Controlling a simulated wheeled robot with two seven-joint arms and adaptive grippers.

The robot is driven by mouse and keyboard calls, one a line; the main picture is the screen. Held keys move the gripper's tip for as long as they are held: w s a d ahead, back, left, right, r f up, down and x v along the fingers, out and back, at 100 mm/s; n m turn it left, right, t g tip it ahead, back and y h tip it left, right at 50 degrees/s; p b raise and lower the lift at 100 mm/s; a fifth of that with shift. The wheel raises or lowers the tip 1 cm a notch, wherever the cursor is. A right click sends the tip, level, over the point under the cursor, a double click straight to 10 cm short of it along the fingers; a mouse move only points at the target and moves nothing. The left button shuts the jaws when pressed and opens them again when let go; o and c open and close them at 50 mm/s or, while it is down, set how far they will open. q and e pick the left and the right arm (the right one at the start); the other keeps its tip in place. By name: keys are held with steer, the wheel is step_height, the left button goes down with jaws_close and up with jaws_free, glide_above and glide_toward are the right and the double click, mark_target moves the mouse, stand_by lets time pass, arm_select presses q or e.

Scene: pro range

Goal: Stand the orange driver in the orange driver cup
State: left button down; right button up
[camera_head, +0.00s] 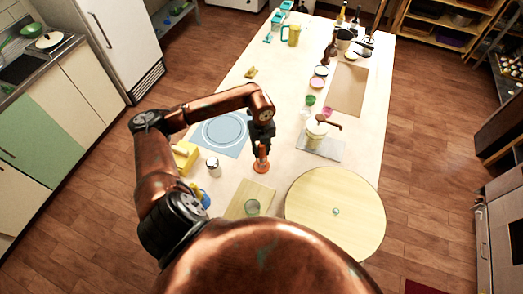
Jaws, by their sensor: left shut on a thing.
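My left gripper (261,143) points down over the table and is shut on the orange driver (262,153). The driver is upright, with its upper part hidden between the fingers. The orange driver cup (261,168) stands on the table directly below the driver, and the two overlap in this view. I cannot tell whether the driver's lower end is inside the cup or just above it. My right gripper is out of view.
A blue mat with a plate (222,131) lies left of the cup. A shaker (213,167) and a yellow block (185,157) stand further left. A round wooden board (335,235) lies at right front, and a cutting board with a glass (252,207) in front.

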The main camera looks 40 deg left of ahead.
arm_select(q)
steer(key=c, duration=1.5)
jaws_free()
steer(key=shift+c, duration=0.2)
step_height(320, 180, up, 12)
